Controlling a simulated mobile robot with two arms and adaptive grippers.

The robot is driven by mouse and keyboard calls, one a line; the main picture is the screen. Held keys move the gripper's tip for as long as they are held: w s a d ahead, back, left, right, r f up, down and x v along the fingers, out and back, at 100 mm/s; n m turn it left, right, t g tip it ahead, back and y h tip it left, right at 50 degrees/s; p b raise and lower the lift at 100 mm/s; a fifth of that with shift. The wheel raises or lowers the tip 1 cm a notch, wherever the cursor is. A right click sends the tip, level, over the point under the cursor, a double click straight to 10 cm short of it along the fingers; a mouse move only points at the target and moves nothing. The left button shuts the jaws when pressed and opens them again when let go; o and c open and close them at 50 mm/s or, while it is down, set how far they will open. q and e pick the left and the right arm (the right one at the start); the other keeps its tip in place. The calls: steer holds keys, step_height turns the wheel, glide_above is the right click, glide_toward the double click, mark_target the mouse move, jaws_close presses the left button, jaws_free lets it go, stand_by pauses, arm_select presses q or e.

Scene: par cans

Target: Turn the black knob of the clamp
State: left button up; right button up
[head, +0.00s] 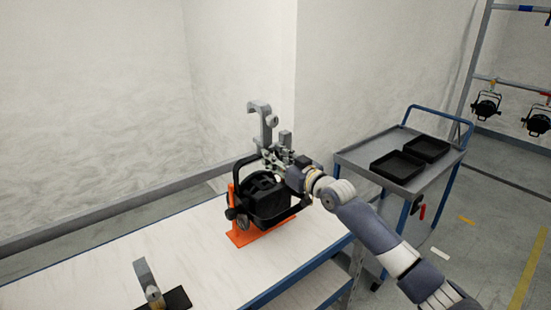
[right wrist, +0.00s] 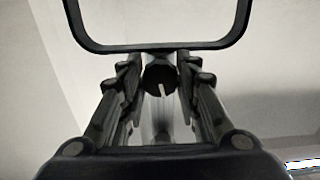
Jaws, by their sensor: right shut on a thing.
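A black par can (head: 266,203) sits in an orange stand (head: 240,237) on the white table. A grey hook clamp (head: 265,130) rises upright above its black yoke. My right gripper (head: 274,156) reaches in from the right at the lower part of the clamp. In the right wrist view the black knob (right wrist: 158,79), with a pale line on its face, lies between the fingertips of my right gripper (right wrist: 159,78), which is shut on it. The yoke (right wrist: 157,46) shows just above the fingers. In the head view the gripper hides the knob. My left gripper is out of view.
A second grey clamp (head: 146,279) stands by a black plate (head: 178,299) on the white table (head: 150,245) at lower left. A cart (head: 351,160) with two black trays is right of the table. More par cans (head: 486,106) hang on a rack behind it.

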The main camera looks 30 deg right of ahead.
steer(key=shift+n, duration=0.3)
steer(key=n, duration=2)
steer(key=shift+d+r+n+b, duration=0.1)
steer(key=shift+r+n+b, duration=0.05)
steer(key=shift+n+b, duration=0.2)
steer(key=shift+n, duration=0.25)
steer(key=o, duration=1.1)
steer(key=shift+s, duration=0.1)
